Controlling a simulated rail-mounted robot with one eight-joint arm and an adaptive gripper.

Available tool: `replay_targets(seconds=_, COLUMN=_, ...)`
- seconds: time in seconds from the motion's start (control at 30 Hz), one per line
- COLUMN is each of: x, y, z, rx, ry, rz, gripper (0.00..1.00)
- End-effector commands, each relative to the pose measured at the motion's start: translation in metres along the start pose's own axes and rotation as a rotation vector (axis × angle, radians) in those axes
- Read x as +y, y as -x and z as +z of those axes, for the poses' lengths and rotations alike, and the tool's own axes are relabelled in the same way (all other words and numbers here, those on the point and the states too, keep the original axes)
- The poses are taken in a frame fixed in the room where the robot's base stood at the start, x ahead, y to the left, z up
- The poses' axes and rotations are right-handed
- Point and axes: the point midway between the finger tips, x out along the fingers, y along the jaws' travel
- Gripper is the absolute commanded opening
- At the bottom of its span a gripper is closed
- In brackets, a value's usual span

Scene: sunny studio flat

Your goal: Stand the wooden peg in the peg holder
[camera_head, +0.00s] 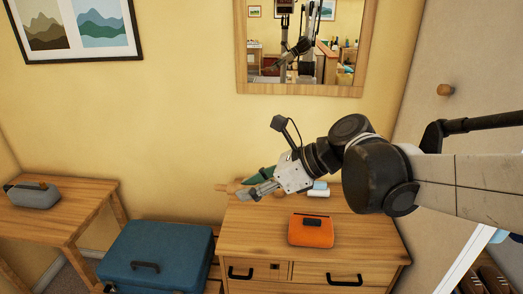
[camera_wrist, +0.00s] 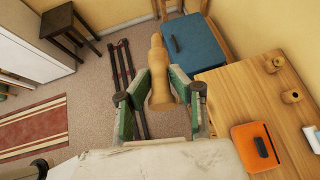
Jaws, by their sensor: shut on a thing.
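The wooden peg (camera_wrist: 158,72) is a pale, stepped piece with a narrower far end, held between the two fingers of my gripper (camera_wrist: 160,98) in the wrist view. In the head view my gripper (camera_head: 258,188) is above the left back part of the wooden dresser, and the peg (camera_head: 228,187) pokes out to its left, lying roughly level. My gripper is shut on the peg. Two small round wooden pieces, one (camera_wrist: 273,61) farther and one (camera_wrist: 291,96) nearer, stand on the dresser top; I cannot tell for sure which is the peg holder.
An orange case (camera_head: 311,232) with a dark item on it lies on the dresser (camera_head: 262,240). A white and blue item (camera_head: 318,189) is behind it. A side table (camera_head: 75,207) carries a grey case (camera_head: 34,195).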

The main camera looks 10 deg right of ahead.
Motion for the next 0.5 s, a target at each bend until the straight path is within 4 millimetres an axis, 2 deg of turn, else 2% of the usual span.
replay_targets(seconds=0.03, x=-0.015, y=-0.004, z=0.0, rx=0.029, ry=0.011, rz=0.016, gripper=0.0)
replay_targets(seconds=0.5, x=-0.138, y=-0.035, z=-0.016, rx=0.368, ry=0.182, rz=0.177, gripper=0.0)
